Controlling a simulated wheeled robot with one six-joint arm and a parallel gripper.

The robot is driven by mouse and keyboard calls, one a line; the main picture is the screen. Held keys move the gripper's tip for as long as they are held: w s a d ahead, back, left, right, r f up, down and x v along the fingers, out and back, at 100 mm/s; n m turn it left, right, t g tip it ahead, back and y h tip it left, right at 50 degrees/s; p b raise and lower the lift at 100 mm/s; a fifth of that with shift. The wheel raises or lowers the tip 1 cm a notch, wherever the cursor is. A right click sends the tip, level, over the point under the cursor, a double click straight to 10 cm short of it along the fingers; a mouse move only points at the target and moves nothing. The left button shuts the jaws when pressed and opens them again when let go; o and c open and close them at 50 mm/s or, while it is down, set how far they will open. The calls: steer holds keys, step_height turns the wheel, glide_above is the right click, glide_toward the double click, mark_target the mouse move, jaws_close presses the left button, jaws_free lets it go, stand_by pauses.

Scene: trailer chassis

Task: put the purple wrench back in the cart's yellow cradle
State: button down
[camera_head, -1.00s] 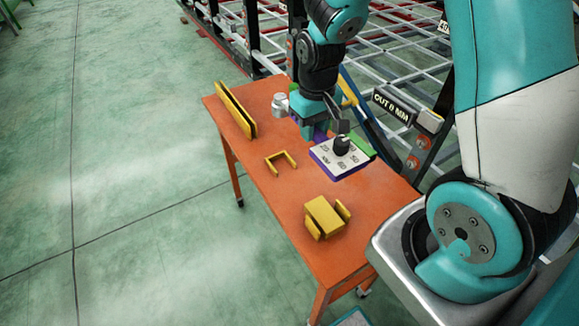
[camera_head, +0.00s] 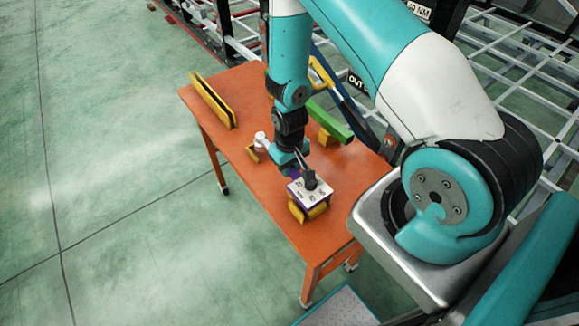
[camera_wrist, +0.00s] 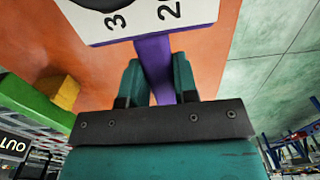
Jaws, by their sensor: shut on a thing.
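The purple wrench (camera_head: 293,188) has a boxy head with a white, numbered face (camera_head: 313,193) and a black knob on top. My gripper (camera_head: 298,167) points down and is shut on its purple handle, which shows between the two teal fingers in the wrist view (camera_wrist: 154,58). The white face fills the top of that view. The yellow cradle (camera_head: 317,212) stands near the front end of the orange cart, directly below the wrench head in the head view. The head covers much of it, so I cannot tell whether they touch.
The orange cart top (camera_head: 335,235) also carries a long yellow slotted holder (camera_head: 212,101), a small yellow bracket (camera_head: 252,153), a white-capped item (camera_head: 262,141) and a green bar (camera_head: 330,122) on a yellow block (camera_head: 327,138). The metal chassis frame (camera_head: 500,60) stands behind.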

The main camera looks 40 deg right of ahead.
steer(key=shift+f, duration=0.55)
steer(key=shift+f+b, duration=0.4)
steer(key=shift+f, duration=0.25)
steer(key=c, duration=0.9)
jaws_free()
steer(key=shift+r, duration=0.1)
